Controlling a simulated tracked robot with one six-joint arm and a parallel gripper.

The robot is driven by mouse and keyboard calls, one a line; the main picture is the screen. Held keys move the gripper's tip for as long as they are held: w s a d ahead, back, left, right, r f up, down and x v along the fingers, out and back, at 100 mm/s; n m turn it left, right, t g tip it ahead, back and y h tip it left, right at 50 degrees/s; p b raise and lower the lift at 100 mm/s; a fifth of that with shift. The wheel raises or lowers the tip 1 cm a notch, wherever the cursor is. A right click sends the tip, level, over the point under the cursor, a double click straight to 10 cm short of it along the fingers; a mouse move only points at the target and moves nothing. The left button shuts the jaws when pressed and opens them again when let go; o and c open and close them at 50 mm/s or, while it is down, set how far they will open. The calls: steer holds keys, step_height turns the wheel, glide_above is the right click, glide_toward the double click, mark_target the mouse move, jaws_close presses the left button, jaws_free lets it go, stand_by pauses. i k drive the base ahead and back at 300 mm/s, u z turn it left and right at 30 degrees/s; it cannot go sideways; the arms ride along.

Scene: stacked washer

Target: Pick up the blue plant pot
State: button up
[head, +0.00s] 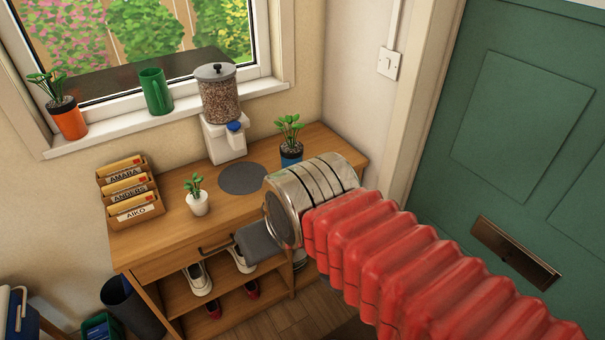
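The blue plant pot (291,159) stands upright on the right part of the wooden bench top, with a green leafy plant in it. My metal wrist hides its lower part in the head view. My gripper (257,243) shows as a dark grey pad at the end of the wrist, over the bench's front edge, in front of the pot and to its left in the picture. Only this one pad is clear, so I cannot tell whether the gripper is open or shut. No held thing shows.
On the wooden bench (232,215) are a white plant pot (198,205), a grey round mat (243,179), a dispenser (219,98) and labelled letter holders (133,195). An orange pot (69,121) and green mug (155,92) stand on the windowsill. Shoes (198,280) sit below.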

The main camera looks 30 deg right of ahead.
mark_target(285, 163)
steer(key=k, duration=0.55)
steer(key=z, duration=1.3)
steer(key=i, duration=1.5)
steer(key=u, duration=0.7)
